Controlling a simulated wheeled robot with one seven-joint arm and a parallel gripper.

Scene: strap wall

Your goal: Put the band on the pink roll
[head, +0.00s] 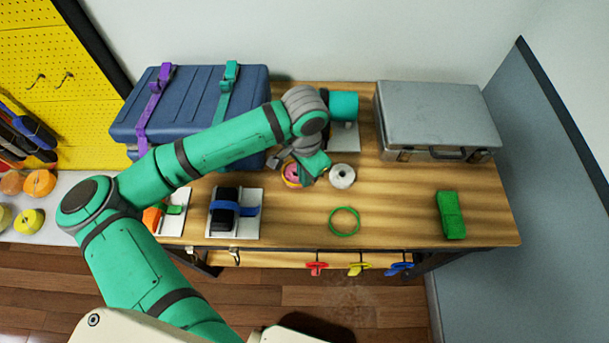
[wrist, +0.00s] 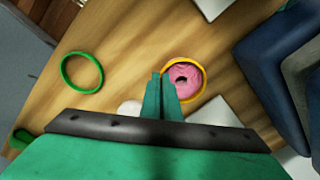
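The pink roll (wrist: 178,74) shows in the wrist view with a yellow-orange band (wrist: 205,82) ringing it. In the head view the pink roll (head: 292,171) and the band (head: 287,182) are partly hidden by my gripper. I cannot tell whether the band rests on the roll or is just above it. My gripper (wrist: 161,75) has its fingers close together at the left edge of the band. Whether they pinch the band is not clear. A green band (head: 331,222) lies flat on the table; it also shows in the wrist view (wrist: 64,75).
A white roll (head: 342,185) stands right of the pink roll. A green block (head: 451,216), a grey case (head: 437,112) and a blue strapped case (head: 190,105) are on the table (head: 390,215). A dark block with a blue strap (head: 226,209) is at front left. The front right middle is clear.

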